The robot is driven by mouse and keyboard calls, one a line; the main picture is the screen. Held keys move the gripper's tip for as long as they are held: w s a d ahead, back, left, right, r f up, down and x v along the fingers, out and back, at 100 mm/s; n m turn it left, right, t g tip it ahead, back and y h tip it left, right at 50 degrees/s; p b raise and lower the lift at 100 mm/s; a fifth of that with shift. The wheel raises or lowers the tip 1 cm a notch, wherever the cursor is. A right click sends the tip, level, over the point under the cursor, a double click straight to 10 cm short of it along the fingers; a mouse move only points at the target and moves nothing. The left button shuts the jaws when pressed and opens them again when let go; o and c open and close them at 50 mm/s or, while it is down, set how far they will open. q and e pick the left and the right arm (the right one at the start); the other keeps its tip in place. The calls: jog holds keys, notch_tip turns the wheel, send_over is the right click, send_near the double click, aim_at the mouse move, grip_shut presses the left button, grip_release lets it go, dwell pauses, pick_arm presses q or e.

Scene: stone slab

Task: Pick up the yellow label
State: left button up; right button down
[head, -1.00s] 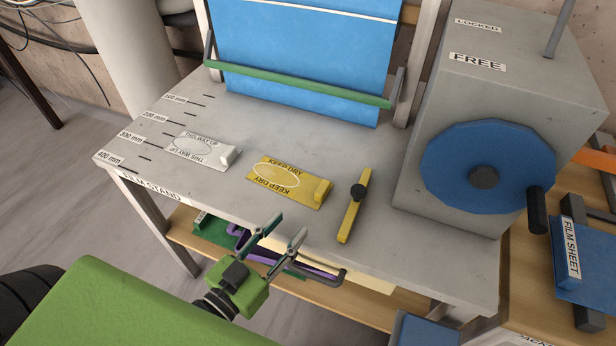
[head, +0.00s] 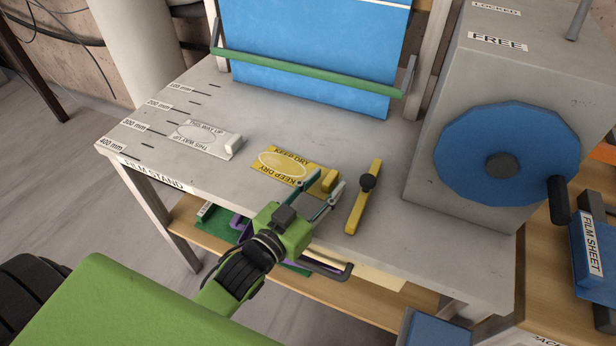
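The yellow label (head: 283,162) lies flat on the grey stone slab (head: 330,130). It reads "KEEP DRY" around a pale oval and has a raised yellow block (head: 326,182) at its right end. My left gripper (head: 325,188) is open, its two fingers reaching over the slab's front edge toward that block. The fingers overlap the block in the picture; I cannot tell whether they touch it. My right gripper is not in view.
A white label (head: 205,140) lies to the left. A yellow bar with a black knob (head: 363,198) lies just right of the gripper. A grey box with a blue wheel (head: 506,155) stands at the right. A blue sheet behind a green bar (head: 310,65) stands at the back.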

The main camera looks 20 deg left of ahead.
pick_arm(q)
jog(key=shift+w, duration=0.15)
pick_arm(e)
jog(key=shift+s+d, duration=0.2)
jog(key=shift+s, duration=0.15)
pick_arm(q)
jog(key=c, duration=0.9)
jog(key=shift+c, duration=0.2)
jog(key=shift+r, duration=0.15)
